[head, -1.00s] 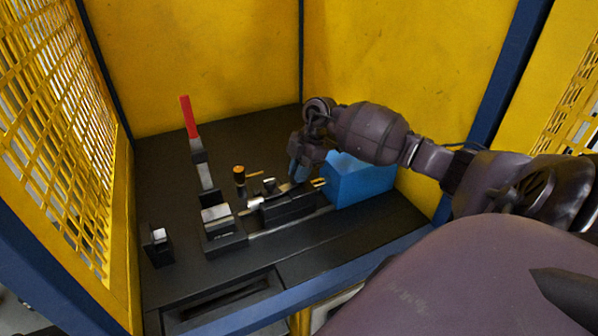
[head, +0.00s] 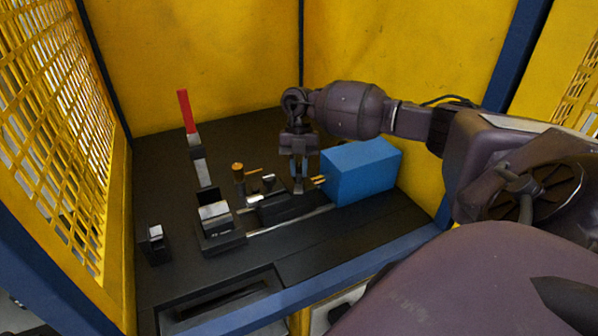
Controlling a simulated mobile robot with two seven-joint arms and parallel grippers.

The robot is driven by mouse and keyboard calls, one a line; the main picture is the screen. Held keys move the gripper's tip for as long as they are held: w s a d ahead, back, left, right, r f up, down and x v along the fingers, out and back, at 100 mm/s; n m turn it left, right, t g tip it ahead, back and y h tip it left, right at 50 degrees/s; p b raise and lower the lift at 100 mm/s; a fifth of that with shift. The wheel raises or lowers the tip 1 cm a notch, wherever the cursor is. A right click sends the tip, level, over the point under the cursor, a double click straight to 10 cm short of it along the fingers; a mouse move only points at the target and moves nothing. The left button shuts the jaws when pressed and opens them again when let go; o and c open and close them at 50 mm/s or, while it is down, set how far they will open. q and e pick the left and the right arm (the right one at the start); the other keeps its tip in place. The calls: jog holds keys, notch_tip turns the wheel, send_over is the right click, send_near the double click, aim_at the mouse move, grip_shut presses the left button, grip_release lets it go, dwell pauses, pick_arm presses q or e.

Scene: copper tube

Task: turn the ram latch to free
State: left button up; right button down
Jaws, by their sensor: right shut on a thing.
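My right gripper (head: 298,188) points straight down over the right end of the black clamp fixture (head: 284,207). Its fingers are close together on a small part there, which seems to be the ram latch; the fingers hide most of it, so I cannot tell which way it is turned. Thin copper-coloured ends (head: 319,180) show just right of the fingers, beside the blue box (head: 362,172). My left gripper is not in view.
A lever with a red grip (head: 186,110) stands upright at the back left. A brass-topped post (head: 238,170) and a silver-topped block (head: 214,210) stand left of my gripper. Yellow walls (head: 400,60) enclose the bench.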

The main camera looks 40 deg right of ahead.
jog(key=n+h+b, duration=0.1)
jog(key=n, duration=0.1)
jog(key=shift+n, duration=0.4)
jog(key=shift+n+g+h+b, duration=0.4)
jog(key=shift+n+b, duration=0.15)
jog(key=shift+n, duration=0.65)
jog(key=shift+r, duration=0.1)
jog(key=c, duration=1.1)
grip_release()
jog(key=b+v, duration=0.1)
jog(key=v, duration=0.9)
jog(key=shift+w+r, duration=0.2)
jog(key=shift+r, duration=0.1)
